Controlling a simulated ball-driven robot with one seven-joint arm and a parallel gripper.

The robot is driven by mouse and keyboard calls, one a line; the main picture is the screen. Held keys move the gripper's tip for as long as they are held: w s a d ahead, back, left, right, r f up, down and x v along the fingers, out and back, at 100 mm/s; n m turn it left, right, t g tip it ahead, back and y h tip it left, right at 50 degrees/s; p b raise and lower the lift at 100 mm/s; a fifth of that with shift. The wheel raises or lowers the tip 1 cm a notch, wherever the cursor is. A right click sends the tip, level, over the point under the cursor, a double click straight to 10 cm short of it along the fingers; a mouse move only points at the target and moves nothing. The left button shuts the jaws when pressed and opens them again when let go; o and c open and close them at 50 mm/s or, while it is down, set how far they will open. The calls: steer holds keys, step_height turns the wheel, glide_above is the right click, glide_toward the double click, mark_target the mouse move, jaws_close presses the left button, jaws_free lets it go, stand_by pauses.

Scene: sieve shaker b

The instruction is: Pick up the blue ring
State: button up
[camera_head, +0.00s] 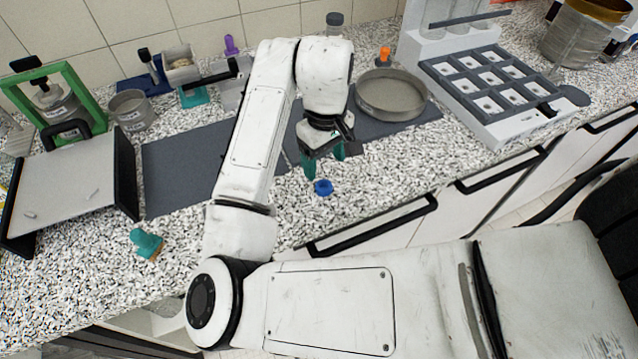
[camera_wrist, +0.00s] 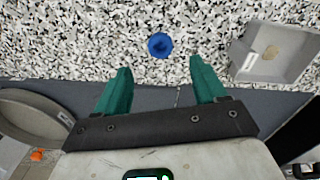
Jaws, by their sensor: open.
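The blue ring (camera_head: 323,187) lies on the speckled countertop near its front edge in the head view. It also shows in the wrist view (camera_wrist: 159,45), a little beyond the fingertips and about midway between them. My gripper (camera_head: 325,166) has two green fingers, spread apart and empty, above the counter just behind the ring in the head view. The gripper in the wrist view (camera_wrist: 159,72) has nothing between its fingers. The ring is apart from both fingers.
A round sieve pan (camera_head: 391,94) stands on the dark mat behind and right of my gripper. A grey square tray (camera_wrist: 273,52) is right of the ring in the wrist view. A white rack (camera_head: 495,95) stands farther right. Counter around the ring is clear.

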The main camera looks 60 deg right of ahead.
mark_target(323, 185)
step_height(323, 185, down, 2)
steer(key=shift+w+f, duration=0.1)
steer(key=shift+f+p, duration=0.55)
steer(key=shift+f, duration=2.3)
steer(key=shift+c, duration=0.4)
steer(key=c, duration=1.1)
